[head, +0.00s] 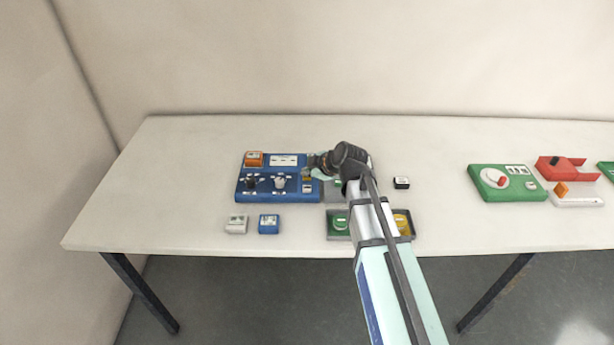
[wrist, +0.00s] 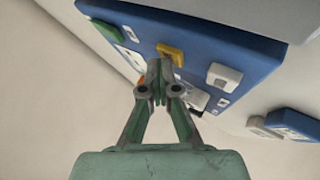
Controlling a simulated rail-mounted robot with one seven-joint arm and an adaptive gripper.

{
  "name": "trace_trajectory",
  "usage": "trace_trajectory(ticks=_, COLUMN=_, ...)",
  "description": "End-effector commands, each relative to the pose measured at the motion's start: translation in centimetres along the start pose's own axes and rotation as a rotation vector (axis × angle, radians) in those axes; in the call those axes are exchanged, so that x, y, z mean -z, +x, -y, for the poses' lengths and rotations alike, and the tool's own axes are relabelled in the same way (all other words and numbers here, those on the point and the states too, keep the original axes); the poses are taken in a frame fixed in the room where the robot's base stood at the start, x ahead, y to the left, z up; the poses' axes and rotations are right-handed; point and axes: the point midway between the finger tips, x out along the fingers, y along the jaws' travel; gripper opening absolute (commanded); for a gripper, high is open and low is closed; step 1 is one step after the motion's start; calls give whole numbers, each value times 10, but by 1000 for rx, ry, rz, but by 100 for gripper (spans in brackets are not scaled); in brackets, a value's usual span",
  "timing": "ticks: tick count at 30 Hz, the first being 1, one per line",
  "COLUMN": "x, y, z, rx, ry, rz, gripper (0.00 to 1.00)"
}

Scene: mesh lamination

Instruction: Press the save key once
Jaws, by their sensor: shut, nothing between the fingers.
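A blue control panel (head: 262,195) lies on the table left of my arm, with knobs, a white display and small keys. In the wrist view the panel (wrist: 225,50) fills the upper part, with a yellow key (wrist: 170,53), a white key (wrist: 222,76) and a green key (wrist: 105,30). I cannot read which key is the save key. My gripper (wrist: 160,68) is shut and empty, its fingertips over the panel close to the yellow key; I cannot tell whether they touch. In the head view my wrist is over the panel's right side and hides part of it.
A grey block (head: 236,225) and a blue block (head: 269,224) sit in front of the panel. A tray (head: 335,237) with green and yellow pieces lies partly behind my arm. A green device (head: 507,183) and a red device (head: 560,168) stand at right. The table's left side is clear.

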Motion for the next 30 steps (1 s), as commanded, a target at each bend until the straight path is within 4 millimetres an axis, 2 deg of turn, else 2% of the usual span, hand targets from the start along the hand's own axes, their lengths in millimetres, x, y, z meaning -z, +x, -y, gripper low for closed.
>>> trace_trajectory(ticks=30, x=10, y=-14, z=-10, rx=0, ry=0, rz=0, gripper=0)
